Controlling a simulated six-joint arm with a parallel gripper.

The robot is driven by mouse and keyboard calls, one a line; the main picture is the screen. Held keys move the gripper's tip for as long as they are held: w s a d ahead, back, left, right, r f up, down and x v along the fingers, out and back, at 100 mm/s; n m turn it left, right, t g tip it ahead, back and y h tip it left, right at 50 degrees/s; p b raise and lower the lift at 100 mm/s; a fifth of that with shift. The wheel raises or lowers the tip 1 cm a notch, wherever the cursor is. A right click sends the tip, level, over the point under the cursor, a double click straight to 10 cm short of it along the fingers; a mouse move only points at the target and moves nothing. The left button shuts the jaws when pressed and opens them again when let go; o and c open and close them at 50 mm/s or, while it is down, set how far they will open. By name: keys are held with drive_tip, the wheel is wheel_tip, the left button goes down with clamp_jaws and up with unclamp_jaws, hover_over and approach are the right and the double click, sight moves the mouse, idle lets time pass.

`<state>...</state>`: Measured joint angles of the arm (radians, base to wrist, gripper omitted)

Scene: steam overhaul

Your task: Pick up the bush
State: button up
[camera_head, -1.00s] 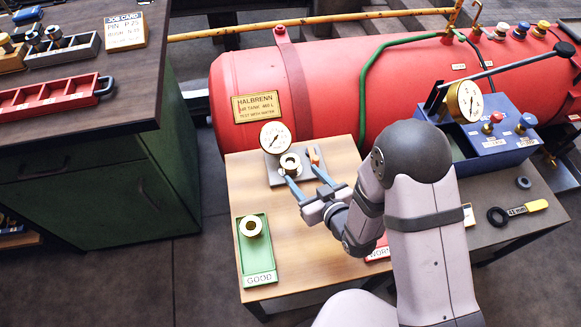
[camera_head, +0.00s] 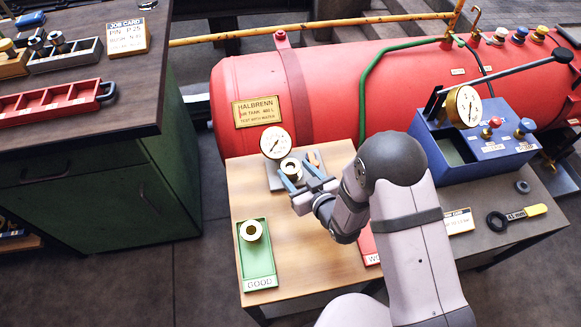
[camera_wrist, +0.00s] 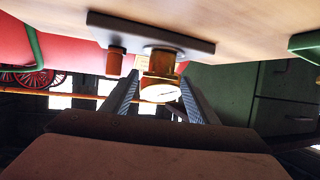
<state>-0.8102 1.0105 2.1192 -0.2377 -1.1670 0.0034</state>
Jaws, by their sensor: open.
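A brass-coloured bush (camera_head: 291,166) stands upright on a small grey plate (camera_head: 276,181) on the wooden table, just in front of a white-faced gauge (camera_head: 276,142). A second, similar bush (camera_head: 251,230) sits in the green GOOD tray (camera_head: 261,284).
A small orange-brown peg (camera_head: 314,158) stands on the plate beside the bush, close to the right finger. A red tray (camera_head: 370,251) is partly hidden by my arm. A red tank (camera_head: 330,100) lies behind the table. Bare tabletop lies between the plate and green tray.

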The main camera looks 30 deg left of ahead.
sight(293, 170)
drive_tip(key=shift+x, duration=0.9)
drive_tip(key=shift+r, duration=0.1)
drive_tip(key=c, duration=1.3)
drive_tip(key=shift+o, duration=0.2)
wheel_tip(293, 170, up, 10)
